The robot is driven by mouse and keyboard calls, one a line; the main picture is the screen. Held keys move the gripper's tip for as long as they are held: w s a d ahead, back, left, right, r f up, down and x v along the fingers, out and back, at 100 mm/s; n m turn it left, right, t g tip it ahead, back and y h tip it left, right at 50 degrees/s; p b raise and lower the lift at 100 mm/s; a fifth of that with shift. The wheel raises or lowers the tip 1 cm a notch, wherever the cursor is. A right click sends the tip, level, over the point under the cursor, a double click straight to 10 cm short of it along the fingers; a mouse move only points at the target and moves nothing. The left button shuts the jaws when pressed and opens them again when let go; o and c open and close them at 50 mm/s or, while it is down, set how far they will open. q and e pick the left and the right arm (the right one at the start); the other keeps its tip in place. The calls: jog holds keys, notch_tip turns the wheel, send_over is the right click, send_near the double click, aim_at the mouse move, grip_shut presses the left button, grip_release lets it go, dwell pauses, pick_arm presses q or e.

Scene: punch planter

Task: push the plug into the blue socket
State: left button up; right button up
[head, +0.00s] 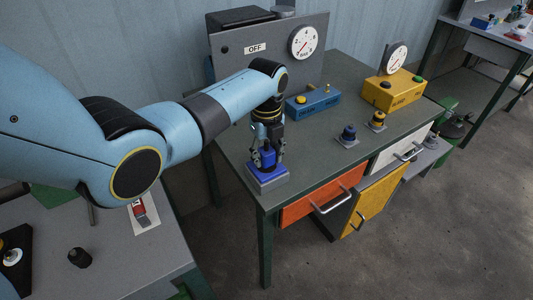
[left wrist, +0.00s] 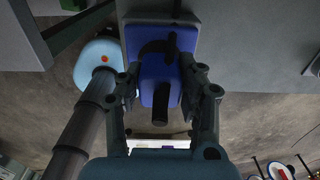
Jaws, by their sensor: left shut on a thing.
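The blue plug (head: 267,158) is upright between the fingers of my left gripper (head: 265,155), which is shut on it. It stands directly over the blue socket (head: 255,174), a blue-topped grey block at the table's near left corner. In the left wrist view the plug (left wrist: 159,68) with its dark stem sits between the two fingers of the left gripper (left wrist: 160,78), in front of the blue socket face (left wrist: 135,42). The fingers hide part of the plug, and I cannot tell how deep it sits. My right gripper is not in view.
Behind stand a panel with an OFF sign (head: 255,48) and gauge (head: 304,42), a blue button box (head: 313,104) and a yellow box (head: 394,91). Two small connectors stand on grey bases (head: 348,141) to the right. The table (head: 300,155) is bare around the socket.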

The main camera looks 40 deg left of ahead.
aim_at(266, 150)
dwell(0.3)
pick_arm(q)
jog(key=shift+f, duration=0.1)
dwell(0.4)
jog(key=shift+f, duration=0.5)
jog(key=o, duration=1.2)
jog(key=shift+c, duration=0.2)
notch_tip(266, 150, up, 12)
